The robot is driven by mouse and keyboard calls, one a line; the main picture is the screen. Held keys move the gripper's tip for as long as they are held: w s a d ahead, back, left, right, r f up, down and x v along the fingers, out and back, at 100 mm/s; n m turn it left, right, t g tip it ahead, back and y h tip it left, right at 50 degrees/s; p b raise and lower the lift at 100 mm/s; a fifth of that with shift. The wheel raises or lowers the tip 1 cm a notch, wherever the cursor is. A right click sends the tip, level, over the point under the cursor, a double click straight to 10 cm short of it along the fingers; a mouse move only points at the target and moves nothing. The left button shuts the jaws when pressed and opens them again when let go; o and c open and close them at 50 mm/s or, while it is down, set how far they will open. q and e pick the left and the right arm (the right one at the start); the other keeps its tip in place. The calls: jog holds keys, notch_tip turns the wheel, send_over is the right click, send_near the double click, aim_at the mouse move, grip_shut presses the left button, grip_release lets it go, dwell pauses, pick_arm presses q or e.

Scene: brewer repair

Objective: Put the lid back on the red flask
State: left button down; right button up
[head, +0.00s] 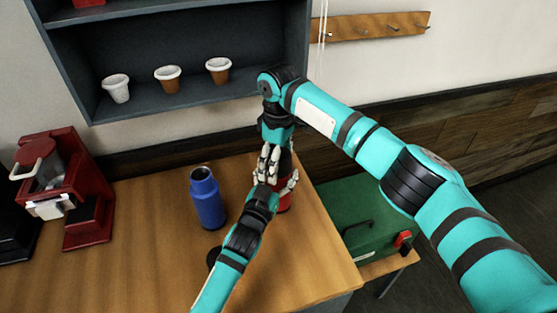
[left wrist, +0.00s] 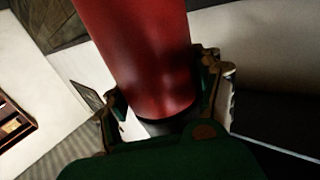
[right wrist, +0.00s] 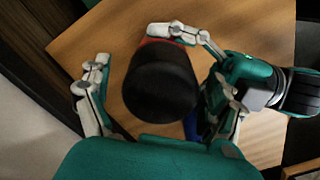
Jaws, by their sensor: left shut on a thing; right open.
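The red flask (head: 284,203) stands at the table's right side, largely hidden by my grippers. My left gripper (head: 281,186) is shut on it. In the left wrist view the red flask (left wrist: 145,55) is between the fingers. My right gripper (head: 274,163) is just above the flask, pointing down. In the right wrist view a round black lid (right wrist: 160,82) sits over the flask's top, between the open right fingers. A strip of red shows at its far edge. I cannot tell whether it is fully seated.
A blue flask (head: 207,200) stands left of my grippers. A small dark round thing (head: 212,256) lies on the table by my left arm. A red brewer (head: 88,215) stands at left, a green case (head: 352,215) at right. Cups sit on the shelf (head: 190,98).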

jog(key=shift+r, duration=2.3)
jog(key=shift+o, duration=0.2)
jog(key=shift+o, duration=0.6)
notch_tip(320, 180, up, 12)
